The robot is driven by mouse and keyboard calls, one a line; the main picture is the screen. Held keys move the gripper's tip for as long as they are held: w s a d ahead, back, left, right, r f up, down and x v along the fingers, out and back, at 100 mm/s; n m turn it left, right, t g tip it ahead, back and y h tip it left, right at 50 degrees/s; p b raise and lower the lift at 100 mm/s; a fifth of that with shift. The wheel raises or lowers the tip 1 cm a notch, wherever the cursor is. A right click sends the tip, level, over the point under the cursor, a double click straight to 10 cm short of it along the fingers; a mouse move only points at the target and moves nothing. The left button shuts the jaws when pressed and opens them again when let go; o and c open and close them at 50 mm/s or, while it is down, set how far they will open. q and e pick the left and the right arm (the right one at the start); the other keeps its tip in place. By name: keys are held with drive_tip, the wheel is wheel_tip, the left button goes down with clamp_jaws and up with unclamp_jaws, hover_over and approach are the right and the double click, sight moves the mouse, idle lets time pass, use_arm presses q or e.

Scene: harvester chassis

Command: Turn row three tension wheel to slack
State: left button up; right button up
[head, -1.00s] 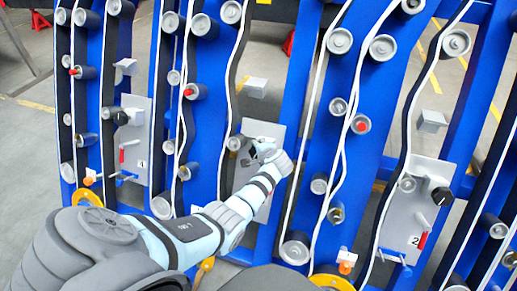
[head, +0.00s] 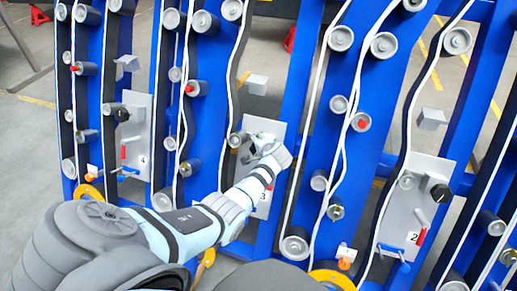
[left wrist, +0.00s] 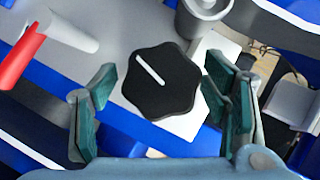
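The row three plate (head: 268,127), labelled 3, is the grey panel in the middle of the head view, mostly behind my left arm. Its tension wheel is hidden there by my left gripper (head: 258,151). In the left wrist view, the wheel is a black lobed knob (left wrist: 170,95) with a white line pointing to the upper left. My left gripper (left wrist: 158,88) is open, with one finger on either side of the knob. A gap shows at the left finger; the right finger is very close, and contact cannot be told. My right gripper is not in view.
A red-tipped lever (left wrist: 22,55) is left of the knob, and a grey cylinder (left wrist: 203,14) is above it. Similar plates 4 (head: 133,135) and 2 (head: 412,210) stand on either side. Blue frames (head: 375,185) with belts and rollers surround them.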

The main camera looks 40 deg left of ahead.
use_arm(q)
drive_tip(key=shift+d+r, duration=0.1)
drive_tip(key=shift+d, duration=0.05)
drive_tip(key=shift+s+d+r, duration=0.1)
drive_tip(key=shift+d+r, duration=0.1)
drive_tip(key=shift+d, duration=0.05)
drive_tip(key=v, duration=1.1)
drive_tip(key=shift+s+f, duration=0.1)
